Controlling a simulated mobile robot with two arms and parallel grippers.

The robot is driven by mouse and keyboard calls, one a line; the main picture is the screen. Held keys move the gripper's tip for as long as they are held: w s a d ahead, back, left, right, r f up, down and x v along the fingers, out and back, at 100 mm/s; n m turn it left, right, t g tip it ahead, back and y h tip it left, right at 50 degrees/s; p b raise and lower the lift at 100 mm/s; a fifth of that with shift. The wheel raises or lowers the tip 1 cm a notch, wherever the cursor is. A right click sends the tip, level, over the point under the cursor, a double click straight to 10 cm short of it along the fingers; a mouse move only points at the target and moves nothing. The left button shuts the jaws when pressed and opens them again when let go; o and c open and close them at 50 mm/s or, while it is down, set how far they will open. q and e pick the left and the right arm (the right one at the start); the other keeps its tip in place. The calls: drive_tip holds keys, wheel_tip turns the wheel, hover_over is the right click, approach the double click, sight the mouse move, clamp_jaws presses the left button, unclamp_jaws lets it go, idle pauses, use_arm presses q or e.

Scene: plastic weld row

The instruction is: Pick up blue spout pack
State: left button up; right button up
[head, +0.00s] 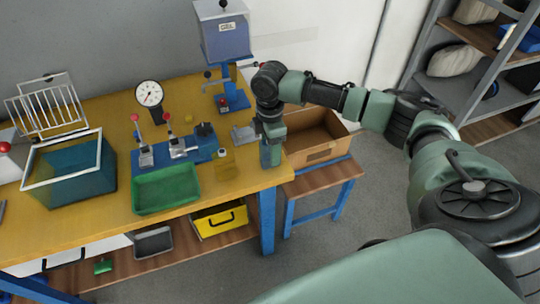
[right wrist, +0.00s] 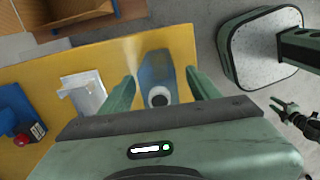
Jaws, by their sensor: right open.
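The blue spout pack (right wrist: 158,70) shows in the right wrist view on the yellow worktable (right wrist: 65,65), near its edge. Its round pale spout with a dark centre faces my camera. My right gripper (right wrist: 161,88) is open, with one finger on each side of the pack; I cannot tell whether they touch it. In the head view my right gripper (head: 270,150) points down at the table's right end, and I cannot make out the blue pack there. My left gripper (right wrist: 281,110) appears small at the right wrist view's right edge, fingers apart and empty.
A white metal fixture (right wrist: 85,95) lies beside the pack. A pale yellow pack with a cap (head: 223,165), a green bin (head: 165,188), a blue clamp fixture (head: 190,147) and a press (head: 225,40) stand left of my right gripper. A brown crate (head: 318,155) is at right.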

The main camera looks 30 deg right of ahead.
wheel_tip(320, 180, down, 2)
drive_tip(key=shift+f, duration=0.2)
clamp_jaws()
wheel_tip(320, 180, up, 20)
drive_tip(key=b, duration=0.1)
idle(0.6)
